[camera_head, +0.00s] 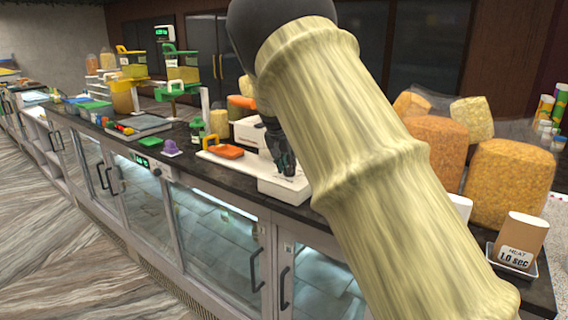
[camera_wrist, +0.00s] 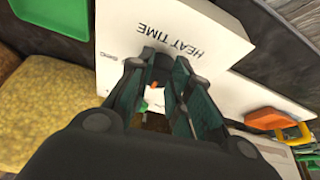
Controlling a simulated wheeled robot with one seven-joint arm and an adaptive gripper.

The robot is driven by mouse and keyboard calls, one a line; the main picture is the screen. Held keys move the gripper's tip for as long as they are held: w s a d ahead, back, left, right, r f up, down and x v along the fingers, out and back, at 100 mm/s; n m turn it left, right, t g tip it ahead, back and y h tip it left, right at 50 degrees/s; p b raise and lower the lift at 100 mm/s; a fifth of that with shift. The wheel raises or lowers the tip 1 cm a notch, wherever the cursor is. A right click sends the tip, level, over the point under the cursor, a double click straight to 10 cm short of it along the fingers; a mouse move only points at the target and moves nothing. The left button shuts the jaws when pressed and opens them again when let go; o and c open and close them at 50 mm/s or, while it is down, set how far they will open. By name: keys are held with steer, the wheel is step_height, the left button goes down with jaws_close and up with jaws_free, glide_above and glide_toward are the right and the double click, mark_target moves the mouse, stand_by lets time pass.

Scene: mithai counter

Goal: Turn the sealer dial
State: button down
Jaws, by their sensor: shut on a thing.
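The sealer is a white machine (camera_head: 277,186) on the dark counter, with "HEAT TIME" printed on its white top (camera_wrist: 205,28) in the wrist view. My gripper (camera_head: 287,166) points down over the sealer's front part. In the wrist view, my gripper (camera_wrist: 162,66) has its two teal-padded fingers closed in on a dark, rounded piece just below the lettering, which appears to be the dial. The fingers hide most of it, and its setting cannot be read. A small orange-red mark (camera_wrist: 153,86) shows between the fingers. A card (camera_head: 520,242) at the right reads "HEAT 1.0 sec".
Large bags of yellow and orange snacks (camera_head: 510,182) stand to the right. My arm covers much of the counter between. Glass-fronted cabinets (camera_head: 215,225) run below.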

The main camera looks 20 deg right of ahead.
steer(key=shift+d+f, duration=0.35)
steer(key=shift+d, duration=0.1)
steer(key=c, duration=1.6)
jaws_free()
steer(key=o, duration=0.4)
steer(key=shift+w+d+f, duration=0.1)
steer(key=shift+w+f, duration=0.1)
steer(key=shift+o, duration=1.2)
steer(key=shift+w+d+f, duration=0.6)
steer(key=shift+d+f, duration=0.05)
steer(key=shift+s+a+r, duration=0.3)
steer(key=shift+a+r, duration=0.1)
steer(key=shift+a, duration=0.15)
steer(key=shift+a+r, duration=0.15)
steer(key=shift+a, duration=0.2)
steer(key=shift+w+d, duration=0.15)
steer(key=shift+d, duration=0.3)
steer(key=shift+r, duration=0.15)
steer(key=v, duration=1.1)
steer(key=shift+a+r, duration=0.25)
steer(key=shift+a, duration=0.2)
